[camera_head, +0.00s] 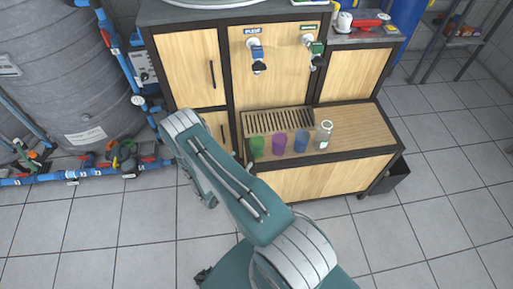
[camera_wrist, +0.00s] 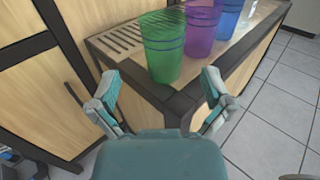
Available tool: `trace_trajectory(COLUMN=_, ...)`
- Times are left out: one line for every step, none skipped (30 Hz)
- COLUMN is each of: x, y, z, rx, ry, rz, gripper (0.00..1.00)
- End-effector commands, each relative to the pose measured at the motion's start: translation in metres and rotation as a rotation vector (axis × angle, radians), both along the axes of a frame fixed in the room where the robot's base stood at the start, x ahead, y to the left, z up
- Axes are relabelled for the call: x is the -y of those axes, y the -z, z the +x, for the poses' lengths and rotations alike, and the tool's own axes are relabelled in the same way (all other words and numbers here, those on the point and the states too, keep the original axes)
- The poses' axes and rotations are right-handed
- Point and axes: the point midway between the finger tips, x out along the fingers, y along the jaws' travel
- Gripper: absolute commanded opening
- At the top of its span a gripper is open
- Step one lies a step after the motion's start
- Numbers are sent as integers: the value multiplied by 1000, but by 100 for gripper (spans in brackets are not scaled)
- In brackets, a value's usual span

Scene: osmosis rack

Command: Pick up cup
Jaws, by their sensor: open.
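A green cup (camera_head: 257,146), a purple cup (camera_head: 279,143) and a blue cup (camera_head: 300,142) stand upright in a row on the wooden ledge of the cabinet. In the wrist view the green cup (camera_wrist: 162,47) is nearest, with the purple cup (camera_wrist: 201,27) and blue cup (camera_wrist: 228,18) behind it to the right. My gripper (camera_wrist: 160,88) is open and empty, its two fingers spread in front of the ledge edge. The green cup shows beyond the gap between the fingers and appears apart from them.
A slotted drain grate (camera_head: 278,121) lies behind the cups, below two taps (camera_head: 257,55). The ledge's dark front edge (camera_wrist: 180,108) lies close to the fingers. Blue pipes and a grey tank (camera_head: 75,70) stand at left.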

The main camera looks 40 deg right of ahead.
Motion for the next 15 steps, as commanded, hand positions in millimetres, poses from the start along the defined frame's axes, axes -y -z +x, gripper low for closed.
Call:
trace_trajectory(x=10, y=-1, z=1, rx=2, ry=6, rz=0, gripper=100)
trace_trajectory(x=15, y=-1, z=2, rx=2, ry=7, rz=0, gripper=100)
trace_trajectory(x=21, y=-1, z=4, rx=2, ry=7, rz=0, gripper=100)
trace_trajectory(x=25, y=-1, z=5, rx=3, ry=7, rz=-1, gripper=100)
trace_trajectory(x=29, y=-1, z=7, rx=3, ry=6, rz=-1, gripper=100)
trace_trajectory(x=34, y=-1, z=8, rx=2, ry=5, rz=-1, gripper=100)
trace_trajectory(x=36, y=-1, z=9, rx=3, ry=5, rz=-2, gripper=100)
trace_trajectory(x=38, y=-2, z=9, rx=1, ry=4, rz=-2, gripper=100)
trace_trajectory(x=41, y=-2, z=10, rx=1, ry=4, rz=-2, gripper=100)
trace_trajectory(x=43, y=-2, z=10, rx=1, ry=4, rz=-2, gripper=100)
trace_trajectory(x=45, y=-2, z=11, rx=1, ry=4, rz=-2, gripper=100)
trace_trajectory(x=50, y=-3, z=11, rx=2, ry=5, rz=-1, gripper=100)
trace_trajectory(x=54, y=-3, z=12, rx=2, ry=6, rz=-1, gripper=100)
trace_trajectory(x=59, y=-4, z=12, rx=4, ry=7, rz=-2, gripper=100)
trace_trajectory(x=66, y=-5, z=13, rx=4, ry=7, rz=-2, gripper=100)
